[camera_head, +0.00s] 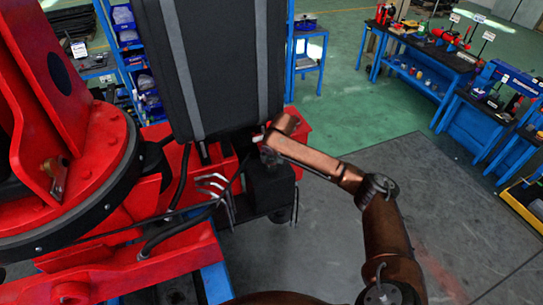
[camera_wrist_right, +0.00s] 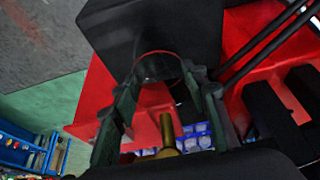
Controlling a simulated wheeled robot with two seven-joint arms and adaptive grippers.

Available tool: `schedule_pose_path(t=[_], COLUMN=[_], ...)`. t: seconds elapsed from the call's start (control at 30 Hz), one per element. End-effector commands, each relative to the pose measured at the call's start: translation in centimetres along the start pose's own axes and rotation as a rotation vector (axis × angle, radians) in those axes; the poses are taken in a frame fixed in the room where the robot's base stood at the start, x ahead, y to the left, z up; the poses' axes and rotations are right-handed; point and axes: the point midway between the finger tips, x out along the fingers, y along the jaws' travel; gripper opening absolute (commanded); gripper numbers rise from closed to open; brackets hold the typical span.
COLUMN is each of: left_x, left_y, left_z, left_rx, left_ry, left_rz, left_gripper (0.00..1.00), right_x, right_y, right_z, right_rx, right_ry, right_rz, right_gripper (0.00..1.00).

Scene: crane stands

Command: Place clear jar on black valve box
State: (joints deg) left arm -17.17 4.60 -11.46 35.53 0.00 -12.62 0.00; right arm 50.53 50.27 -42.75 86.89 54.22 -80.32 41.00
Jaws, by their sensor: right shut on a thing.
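My right gripper (camera_head: 270,154) reaches in from the lower right, close above the black valve box (camera_head: 270,188). In the right wrist view my right gripper (camera_wrist_right: 160,84) has its two dark fingers on either side of the clear jar (camera_wrist_right: 158,68), shut on it. The jar is see-through, with a thin round rim. The black valve box (camera_wrist_right: 150,32) fills the top middle behind the jar. I cannot tell whether the jar touches the box. I cannot make out the jar in the head view. My left gripper is not in view.
A tall black panel (camera_head: 225,65) with grey straps stands just behind the box. Red crane parts (camera_head: 75,130) fill the left. Bent grey levers (camera_head: 215,190) and black hoses lie left of the box. Blue workbenches (camera_head: 420,70) stand far right, with open floor before them.

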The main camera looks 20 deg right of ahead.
Motion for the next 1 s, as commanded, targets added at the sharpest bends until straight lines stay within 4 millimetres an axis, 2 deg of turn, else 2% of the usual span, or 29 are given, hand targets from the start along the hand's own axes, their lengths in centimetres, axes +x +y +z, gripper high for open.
schedule_pose_path(t=[0.1,0.13,0.37,0.73,0.87,1.0], left_x=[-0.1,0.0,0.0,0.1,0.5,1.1], left_y=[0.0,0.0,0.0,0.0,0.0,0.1], left_z=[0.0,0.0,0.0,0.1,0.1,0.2], left_rx=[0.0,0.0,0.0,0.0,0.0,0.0], left_ry=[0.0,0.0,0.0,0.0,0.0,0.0], left_rz=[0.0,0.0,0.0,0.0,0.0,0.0], left_gripper=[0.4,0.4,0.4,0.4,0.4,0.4], right_x=[0.1,0.1,0.1,-0.5,-2.2,-5.1], right_y=[0.0,0.0,0.0,0.0,-0.1,-0.1], right_z=[0.1,0.1,0.1,0.0,0.0,0.0], right_rx=[0.0,0.0,0.001,0.0,0.0,-0.001], right_ry=[-0.001,-0.001,-0.001,0.001,0.002,0.002], right_rz=[0.0,0.0,0.0,-0.001,-0.002,-0.001], right_gripper=[0.17,0.42,0.58,0.58,0.58,0.58])
